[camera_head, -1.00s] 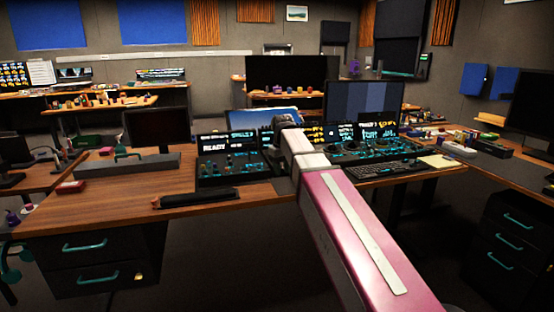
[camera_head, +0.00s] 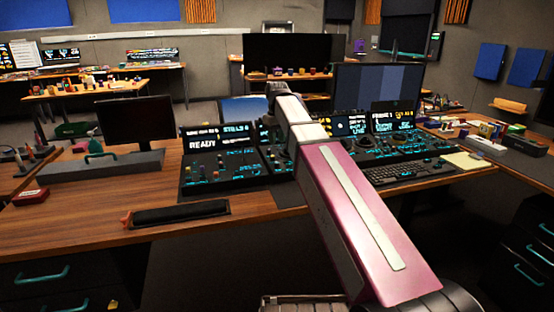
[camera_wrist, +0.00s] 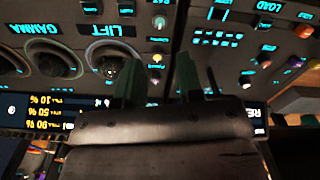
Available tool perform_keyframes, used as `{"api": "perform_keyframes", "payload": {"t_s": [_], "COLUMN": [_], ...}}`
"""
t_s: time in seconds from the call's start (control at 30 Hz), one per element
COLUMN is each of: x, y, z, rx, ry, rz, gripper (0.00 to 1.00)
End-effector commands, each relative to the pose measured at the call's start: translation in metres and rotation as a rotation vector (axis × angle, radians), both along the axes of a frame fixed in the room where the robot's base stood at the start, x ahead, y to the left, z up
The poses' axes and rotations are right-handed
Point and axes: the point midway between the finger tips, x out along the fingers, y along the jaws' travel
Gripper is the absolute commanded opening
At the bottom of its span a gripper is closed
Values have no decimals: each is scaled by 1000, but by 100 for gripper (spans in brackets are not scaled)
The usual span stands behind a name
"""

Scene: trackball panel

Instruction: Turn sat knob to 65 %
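The trackball panel (camera_head: 220,170) stands on the wooden desk, with lit displays and several controls. In the wrist view it appears upside down, with large trackballs (camera_wrist: 120,65) labelled LIFT and GAMMA. Several small knobs (camera_wrist: 157,58) run in a column beside the LIFT ball. Their labels are too small to read, so I cannot tell which is the sat knob. A small display (camera_wrist: 45,110) shows percentage lines. My gripper (camera_wrist: 158,70) has two green fingers standing apart over the panel, with small knobs visible between them and nothing held. In the head view my arm hides the gripper.
A dark monitor (camera_head: 137,122) and a grey box with a green handle (camera_head: 100,167) stand at the left. A black bar (camera_head: 180,212) lies along the front edge. A keyboard (camera_head: 408,172) is at the right, near a large monitor (camera_head: 378,93).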

Motion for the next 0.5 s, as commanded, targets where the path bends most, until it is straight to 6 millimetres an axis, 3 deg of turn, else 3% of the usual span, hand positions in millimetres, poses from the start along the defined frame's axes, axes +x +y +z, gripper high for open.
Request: {"api": "perform_keyframes", "payload": {"t_s": [0.5], "x": [-1], "y": [0], "z": [-72], "rx": [-1], "ry": [2], "rz": [0], "gripper": [34]}}
